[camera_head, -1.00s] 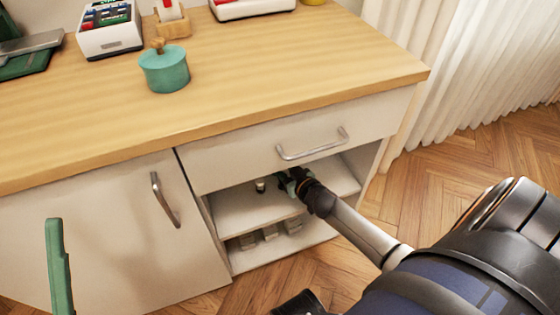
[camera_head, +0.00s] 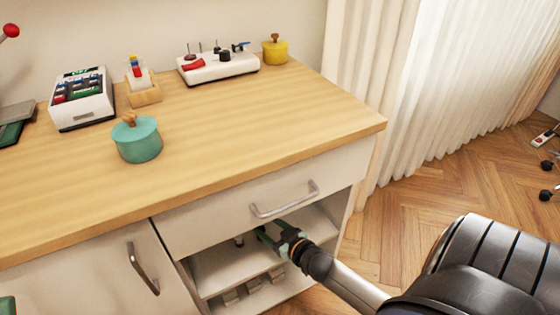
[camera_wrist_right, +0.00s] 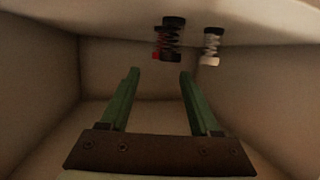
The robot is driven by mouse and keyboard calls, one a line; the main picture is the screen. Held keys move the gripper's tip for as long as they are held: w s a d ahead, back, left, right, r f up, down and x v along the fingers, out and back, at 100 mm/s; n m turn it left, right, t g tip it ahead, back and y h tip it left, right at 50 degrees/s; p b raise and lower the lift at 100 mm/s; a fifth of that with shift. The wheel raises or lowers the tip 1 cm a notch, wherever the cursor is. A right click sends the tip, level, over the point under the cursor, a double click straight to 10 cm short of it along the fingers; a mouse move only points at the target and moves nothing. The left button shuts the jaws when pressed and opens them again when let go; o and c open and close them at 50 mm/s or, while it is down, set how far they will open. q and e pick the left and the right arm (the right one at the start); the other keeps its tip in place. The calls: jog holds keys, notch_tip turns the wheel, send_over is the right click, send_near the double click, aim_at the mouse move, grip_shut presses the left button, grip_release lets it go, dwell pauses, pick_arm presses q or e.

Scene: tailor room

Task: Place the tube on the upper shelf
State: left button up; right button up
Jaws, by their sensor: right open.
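A small tube (camera_head: 239,241) with a dark cap stands on the upper shelf (camera_head: 222,270) of the open cabinet bay. I cannot tell for sure which is the tube. My right gripper (camera_head: 270,235) is inside the bay under the drawer; its green fingers are apart and empty (camera_wrist_right: 159,72), clear of both pieces. Only a green piece of my left gripper (camera_head: 8,306) shows at the lower left edge.
The drawer (camera_head: 240,205) with its handle is close above my right gripper. Several pale blocks lie on the lower shelf (camera_head: 262,298). A shut door (camera_head: 90,275) is to the left. A teal pot (camera_head: 137,142) stands on the wooden counter (camera_head: 230,130).

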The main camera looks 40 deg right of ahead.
jog(key=p+v, duration=0.1)
jog(key=v, duration=0.4)
jog(key=shift+s+r, duration=0.15)
jog(key=shift+s, duration=0.05)
pick_arm(q)
notch_tip(320, 180, up, 2)
jog(key=shift+s+a+r+m, duration=0.1)
jog(key=shift+a+r+m, duration=0.05)
jog(key=shift+m, duration=0.15)
pick_arm(e)
jog(key=shift+s, duration=0.3)
dwell(0.5)
